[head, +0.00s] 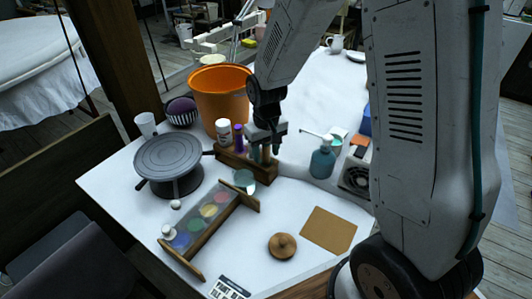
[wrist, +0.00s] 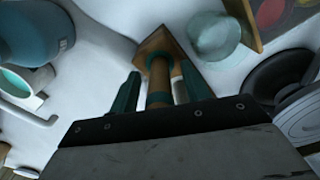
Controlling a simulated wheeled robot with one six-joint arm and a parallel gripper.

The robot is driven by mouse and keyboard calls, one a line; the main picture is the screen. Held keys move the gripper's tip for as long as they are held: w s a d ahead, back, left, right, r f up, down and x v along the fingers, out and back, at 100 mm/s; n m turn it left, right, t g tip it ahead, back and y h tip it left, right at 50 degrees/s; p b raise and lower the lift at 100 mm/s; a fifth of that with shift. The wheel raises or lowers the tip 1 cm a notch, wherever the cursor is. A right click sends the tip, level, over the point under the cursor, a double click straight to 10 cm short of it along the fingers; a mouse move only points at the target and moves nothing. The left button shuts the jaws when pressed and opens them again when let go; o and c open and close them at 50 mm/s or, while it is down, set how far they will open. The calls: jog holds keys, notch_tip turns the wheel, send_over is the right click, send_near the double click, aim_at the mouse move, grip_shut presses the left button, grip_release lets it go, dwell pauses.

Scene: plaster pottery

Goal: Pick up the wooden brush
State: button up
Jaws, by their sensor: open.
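My gripper (head: 266,152) points down over the right end of a small wooden rack (head: 232,161) near the middle of the table. In the wrist view my gripper (wrist: 155,85) has its two teal fingers apart. A wooden cylinder with a darker band (wrist: 159,82), likely the brush handle, lies between them, with a gap visible on each side. Beyond it is a brown angular wooden end (wrist: 163,45), probably the rack. In the head view the fingers largely hide the brush, and its bristles cannot be made out.
Small bottles (head: 223,131) stand by the rack, in front of an orange bucket (head: 218,92). A teal bottle (head: 322,160) is on the right, a grey turntable (head: 168,158) on the left. A paint rack (head: 207,217), wooden knob (head: 282,245) and brown board (head: 329,229) lie nearer.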

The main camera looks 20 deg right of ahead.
grip_shut()
notch_tip(320, 180, up, 10)
jog(key=shift+f, duration=0.1)
dwell(0.6)
